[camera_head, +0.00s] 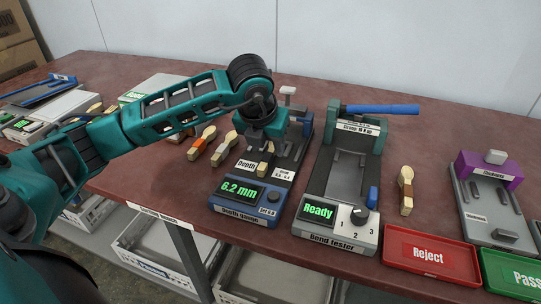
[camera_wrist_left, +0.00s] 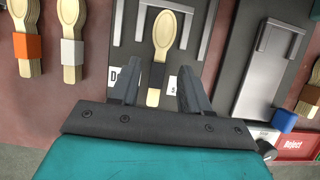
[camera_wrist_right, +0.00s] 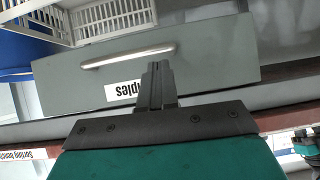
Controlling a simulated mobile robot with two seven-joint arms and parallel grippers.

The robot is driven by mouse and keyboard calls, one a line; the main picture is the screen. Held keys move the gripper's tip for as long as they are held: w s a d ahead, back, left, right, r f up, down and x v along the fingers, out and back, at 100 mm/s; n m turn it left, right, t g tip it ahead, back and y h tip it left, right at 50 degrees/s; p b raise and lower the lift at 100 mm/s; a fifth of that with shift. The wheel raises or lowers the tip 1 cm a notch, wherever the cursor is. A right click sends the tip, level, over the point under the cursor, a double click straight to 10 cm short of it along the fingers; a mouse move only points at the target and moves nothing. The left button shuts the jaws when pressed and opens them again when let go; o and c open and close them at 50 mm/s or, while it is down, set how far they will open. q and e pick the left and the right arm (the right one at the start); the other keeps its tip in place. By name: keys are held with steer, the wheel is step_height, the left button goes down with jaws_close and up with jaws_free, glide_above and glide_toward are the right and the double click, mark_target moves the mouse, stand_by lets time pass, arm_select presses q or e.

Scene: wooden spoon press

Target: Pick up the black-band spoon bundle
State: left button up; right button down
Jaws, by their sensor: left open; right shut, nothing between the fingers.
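The black-band spoon bundle (camera_wrist_left: 164,37) lies on the depth gauge, its bowl end pointing up in the left wrist view and its black band around the handle. In the head view only its pale handle end (camera_head: 263,168) shows clearly; my gripper hides much of the rest. My left gripper (camera_wrist_left: 158,72) is open over the gauge, with one finger on either side of the bundle in the picture and gaps on both sides. The depth gauge (camera_head: 235,205) reads 6.2 mm. My right gripper (camera_wrist_right: 156,68) is shut and empty, in front of a grey drawer; it is outside the head view.
Orange-band (camera_head: 201,143) and white-band (camera_head: 224,149) bundles lie left of the gauge. The bend tester (camera_head: 345,205) stands close on its right, then a brown-band bundle (camera_head: 406,191). The red Reject tray (camera_head: 397,268) and green Pass tray (camera_head: 490,285) are at the front right.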

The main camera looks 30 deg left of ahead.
mark_target(269, 153)
arm_select(q)
steer(key=shift+x, duration=1.55)
steer(key=shift+s, duration=0.1)
steer(key=shift+c, duration=0.2)
jaws_close()
